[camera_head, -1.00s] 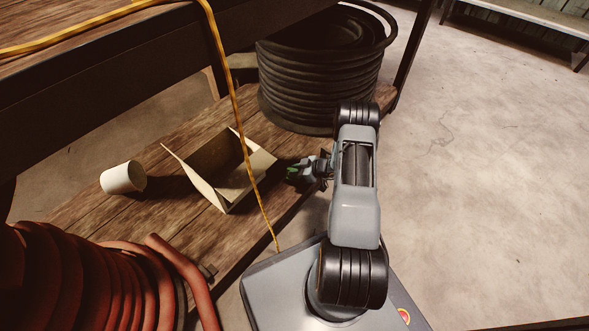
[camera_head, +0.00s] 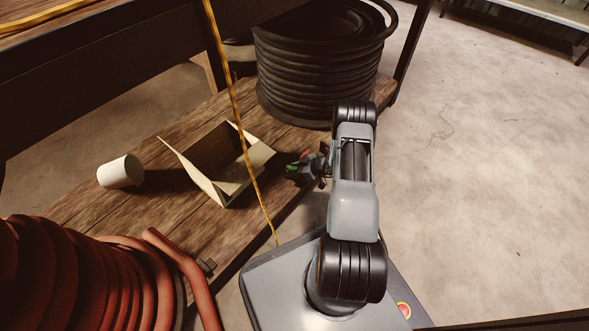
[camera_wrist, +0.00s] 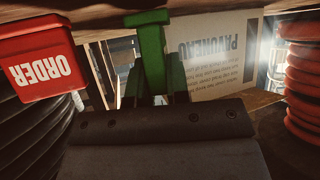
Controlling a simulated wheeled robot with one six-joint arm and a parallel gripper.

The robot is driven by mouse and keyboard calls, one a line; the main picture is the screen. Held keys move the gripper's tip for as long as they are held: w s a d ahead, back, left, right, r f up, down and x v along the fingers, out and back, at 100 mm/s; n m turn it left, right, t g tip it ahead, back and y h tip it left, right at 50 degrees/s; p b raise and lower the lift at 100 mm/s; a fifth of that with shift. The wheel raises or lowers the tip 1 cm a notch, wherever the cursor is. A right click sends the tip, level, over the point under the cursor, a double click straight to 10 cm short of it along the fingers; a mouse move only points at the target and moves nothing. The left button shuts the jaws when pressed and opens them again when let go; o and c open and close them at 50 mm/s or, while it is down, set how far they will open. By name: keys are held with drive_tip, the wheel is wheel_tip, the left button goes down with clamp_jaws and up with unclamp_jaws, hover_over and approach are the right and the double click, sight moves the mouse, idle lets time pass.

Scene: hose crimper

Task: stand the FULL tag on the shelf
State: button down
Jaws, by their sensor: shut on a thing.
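My gripper (camera_head: 297,170) is at the shelf's (camera_head: 105,205) right front edge, beside the open carton. It is shut on a green tag (camera_wrist: 152,45), seen nearly edge-on with no readable lettering; I take it as the FULL tag. A bit of green (camera_head: 291,168) shows at the jaws in the head view. A red tag (camera_wrist: 38,62) reading ORDER appears upside down at the wrist view's upper left, near the wood. A small red patch (camera_head: 306,153) shows behind the gripper in the head view. Contact between the green tag and the wood cannot be told.
The open carton (camera_head: 190,178) and a white cup (camera_head: 121,171) lie on the shelf. A black hose coil (camera_head: 312,75) stands behind, a red hose coil (camera_head: 80,275) at front left. A yellow cord (camera_head: 237,110) hangs across. Bare floor (camera_head: 480,150) lies to the right.

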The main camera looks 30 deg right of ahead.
drive_tip(key=shift+f, duration=0.55)
drive_tip(key=c, duration=1)
unclamp_jaws()
drive_tip(key=shift+p+v, duration=2.4)
drive_tip(key=shift+v, duration=4.5)
